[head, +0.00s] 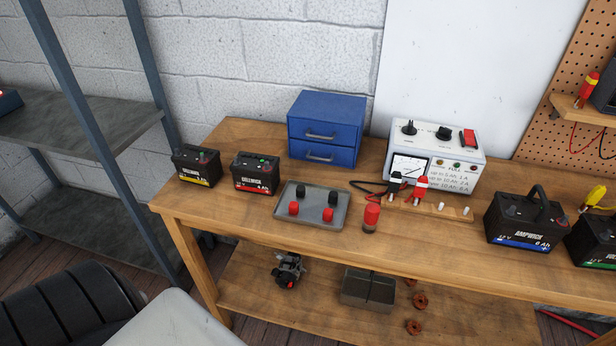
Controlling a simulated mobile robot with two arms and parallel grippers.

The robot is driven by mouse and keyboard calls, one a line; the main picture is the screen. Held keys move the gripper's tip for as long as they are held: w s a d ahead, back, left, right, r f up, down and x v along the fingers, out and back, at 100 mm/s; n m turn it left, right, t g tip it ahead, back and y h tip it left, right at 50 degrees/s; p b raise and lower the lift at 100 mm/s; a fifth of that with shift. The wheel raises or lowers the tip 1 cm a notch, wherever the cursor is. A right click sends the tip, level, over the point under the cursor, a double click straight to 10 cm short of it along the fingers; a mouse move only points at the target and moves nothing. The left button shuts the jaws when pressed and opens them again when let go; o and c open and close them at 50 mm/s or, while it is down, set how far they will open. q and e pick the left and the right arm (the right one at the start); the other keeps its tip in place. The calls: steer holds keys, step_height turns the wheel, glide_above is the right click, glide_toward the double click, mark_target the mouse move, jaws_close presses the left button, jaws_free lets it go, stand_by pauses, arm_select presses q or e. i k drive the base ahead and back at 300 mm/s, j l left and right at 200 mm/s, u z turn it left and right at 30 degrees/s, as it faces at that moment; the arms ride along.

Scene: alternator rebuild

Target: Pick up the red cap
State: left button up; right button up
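Two small red caps sit in a grey metal tray on the workbench, one at the left (294,208) and one at the right (328,214). Two black caps (303,190) (333,197) sit behind them in the same tray (285,224). A small cylinder with a red upper part (371,214) stands upright on the bench just right of the tray, apart from it. Which of these red pieces is the named cap I cannot tell. Neither of my grippers is in view.
A blue drawer cabinet (327,127) and a white charger (436,150) stand behind the tray. Two batteries (196,166) (256,174) stand left, larger ones (524,222) right. Red and black clamps (421,188) lie near the charger. Bare bench (430,250) lies in front.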

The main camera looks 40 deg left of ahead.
mark_target(327, 216)
steer(key=u, duration=0.95)
